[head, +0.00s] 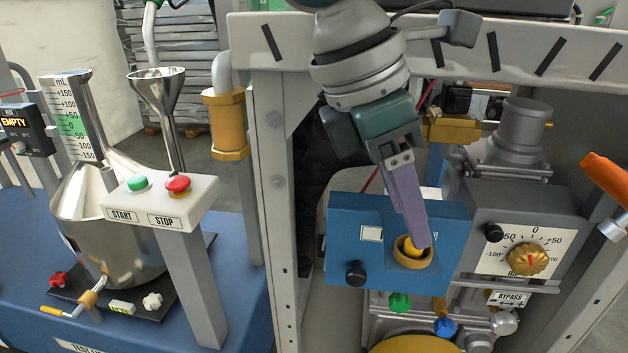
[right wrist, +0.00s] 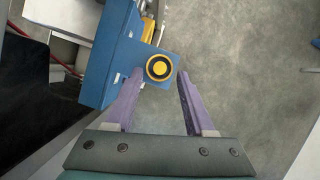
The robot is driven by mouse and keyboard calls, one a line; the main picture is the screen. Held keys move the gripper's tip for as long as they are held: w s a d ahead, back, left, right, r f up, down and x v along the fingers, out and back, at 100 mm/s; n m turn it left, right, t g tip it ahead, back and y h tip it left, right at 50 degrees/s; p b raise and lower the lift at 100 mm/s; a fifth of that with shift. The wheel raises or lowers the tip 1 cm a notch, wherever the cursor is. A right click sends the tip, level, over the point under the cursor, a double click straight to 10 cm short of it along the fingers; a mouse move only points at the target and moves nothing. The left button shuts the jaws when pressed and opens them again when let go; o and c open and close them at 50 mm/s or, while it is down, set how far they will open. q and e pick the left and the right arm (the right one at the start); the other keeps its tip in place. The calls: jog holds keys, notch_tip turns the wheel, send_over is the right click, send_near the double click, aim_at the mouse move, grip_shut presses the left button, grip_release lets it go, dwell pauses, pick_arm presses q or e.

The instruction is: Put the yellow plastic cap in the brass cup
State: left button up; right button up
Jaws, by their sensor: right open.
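The yellow plastic cap (head: 411,244) shows inside a brass cup (head: 413,264), a short round cup on the blue box (head: 352,212). My right gripper (head: 420,243) reaches down to it from above, and one purple finger hides part of the cap and rim. In the right wrist view, the cap (right wrist: 159,68) is a yellow disc within a dark ring, surrounded by the cup's yellow rim (right wrist: 160,81). The gripper (right wrist: 161,74) is open, with its fingertips on either side of the cup. Contact between fingers and cap cannot be told. My left gripper is not in view.
A grey frame post (head: 275,200) and crossbeam (head: 500,45) border the opening. A grey box with a brass dial (head: 527,259) stands right of the blue box. A black knob (head: 356,273) sticks out in front. Green and blue knobs lie below. A START/STOP panel (head: 160,201) stands left.

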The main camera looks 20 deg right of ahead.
jog(key=v, duration=1)
jog(key=s+a+f+m+t+y, duration=0.1)
jog(key=s+a+f+y, duration=0.3)
jog(key=s+a+f, duration=0.4)
jog(key=s+a+f+t+y, duration=0.1)
jog(key=s+a+f+y, duration=0.3)
jog(key=a, duration=0.5)
jog(key=s+d+f+m+t+h, duration=0.1)
jog(key=s+d+f+m, duration=0.2)
jog(key=d, duration=0.6)
jog(key=s+d+f+m+t+h, duration=0.2)
jog(key=s+d+f+m, duration=0.1)
jog(key=d+m, duration=0.5)
jog(key=shift+s+d+m, duration=0.2)
jog(key=shift+d+m, duration=0.1)
jog(key=shift+d, duration=0.75)
jog(key=shift+c, duration=0.2)
